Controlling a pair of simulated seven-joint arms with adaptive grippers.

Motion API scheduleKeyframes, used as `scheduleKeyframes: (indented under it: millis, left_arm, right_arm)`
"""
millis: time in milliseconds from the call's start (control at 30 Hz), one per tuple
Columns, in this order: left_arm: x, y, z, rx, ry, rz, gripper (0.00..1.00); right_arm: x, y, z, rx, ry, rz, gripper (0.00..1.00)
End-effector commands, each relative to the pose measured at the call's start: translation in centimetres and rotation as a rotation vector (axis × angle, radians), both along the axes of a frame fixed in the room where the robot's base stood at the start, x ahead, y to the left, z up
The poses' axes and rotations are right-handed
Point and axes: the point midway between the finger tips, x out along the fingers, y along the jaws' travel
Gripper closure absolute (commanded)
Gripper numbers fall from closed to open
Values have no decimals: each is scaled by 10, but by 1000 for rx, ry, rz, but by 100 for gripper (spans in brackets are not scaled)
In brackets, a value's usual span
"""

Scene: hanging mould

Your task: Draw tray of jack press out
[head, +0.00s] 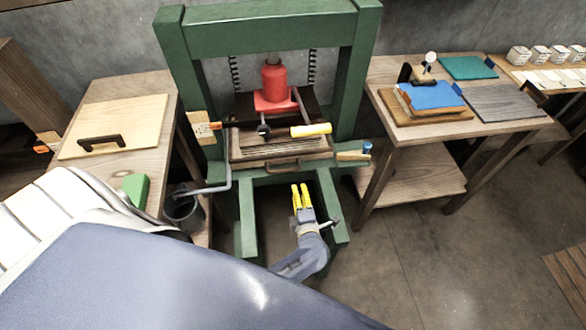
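The jack press is a green frame (270,37) with a red jack (274,82) standing in its middle. Below the jack is the press's wooden tray (255,157), with a brown bar handle (283,169) along its front edge. The tray sits within the frame, above the front opening. My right gripper is not in view.
A bent grey lever (213,188) and a dark bucket (184,208) are left of the press. A left table (156,183) holds a board with a handle. A right table (385,129) holds boards and blue sheets.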

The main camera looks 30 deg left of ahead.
Motion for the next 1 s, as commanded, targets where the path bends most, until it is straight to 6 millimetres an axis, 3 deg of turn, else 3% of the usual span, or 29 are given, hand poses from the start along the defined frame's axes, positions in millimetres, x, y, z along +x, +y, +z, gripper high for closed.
scheduleKeyframes:
  millis: [533, 1000]
  left_arm:
    - [75, 59, -19, 5, -1, -2, 75]
    - [101, 79, -27, 2, 0, 0, 75]
  right_arm:
    - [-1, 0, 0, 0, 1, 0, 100]
    - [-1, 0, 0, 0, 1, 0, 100]
